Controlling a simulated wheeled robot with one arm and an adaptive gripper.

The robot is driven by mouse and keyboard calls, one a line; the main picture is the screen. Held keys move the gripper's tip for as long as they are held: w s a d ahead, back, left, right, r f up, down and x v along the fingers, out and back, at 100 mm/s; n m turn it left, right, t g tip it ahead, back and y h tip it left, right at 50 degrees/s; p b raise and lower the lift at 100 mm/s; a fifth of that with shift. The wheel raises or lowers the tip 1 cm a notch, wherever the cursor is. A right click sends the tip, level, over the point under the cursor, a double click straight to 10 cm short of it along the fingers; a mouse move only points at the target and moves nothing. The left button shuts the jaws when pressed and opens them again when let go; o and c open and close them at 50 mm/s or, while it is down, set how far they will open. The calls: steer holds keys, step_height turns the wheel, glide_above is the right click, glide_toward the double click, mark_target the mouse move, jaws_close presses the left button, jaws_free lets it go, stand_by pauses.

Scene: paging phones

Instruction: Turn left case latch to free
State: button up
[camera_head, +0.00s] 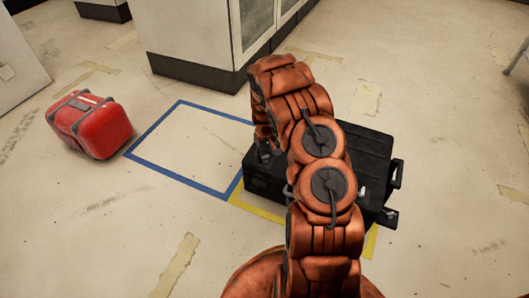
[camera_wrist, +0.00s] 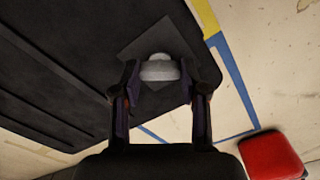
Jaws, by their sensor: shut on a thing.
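The black case (camera_head: 375,150) lies on the floor, partly hidden behind my orange arm in the head view. In the wrist view its dark ribbed surface (camera_wrist: 50,75) fills the upper left. A pale grey latch (camera_wrist: 159,70) sits on a dark square plate near the case's edge. My gripper (camera_wrist: 160,82) has one finger on each side of this latch and is shut on it. In the head view my gripper (camera_head: 265,148) is at the case's left end, and the latch is hard to make out there. The latch's exact turn angle is unclear.
A red case (camera_head: 92,125) lies on the floor at the left. A blue tape outline (camera_head: 180,175) encloses bare floor between it and the black case. Yellow tape (camera_head: 262,212) runs along the black case. A grey cabinet (camera_head: 190,40) stands behind.

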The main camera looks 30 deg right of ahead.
mark_target(265, 156)
steer(key=m+p, duration=0.1)
steer(key=m, duration=0.4)
steer(key=shift+m, duration=0.3)
steer(key=m+p, duration=0.1)
steer(key=m, duration=0.4)
steer(key=shift+m, duration=0.3)
steer(key=o, duration=1.1)
steer(key=shift+o, duration=0.2)
step_height(265, 156, up, 12)
stand_by(0.5)
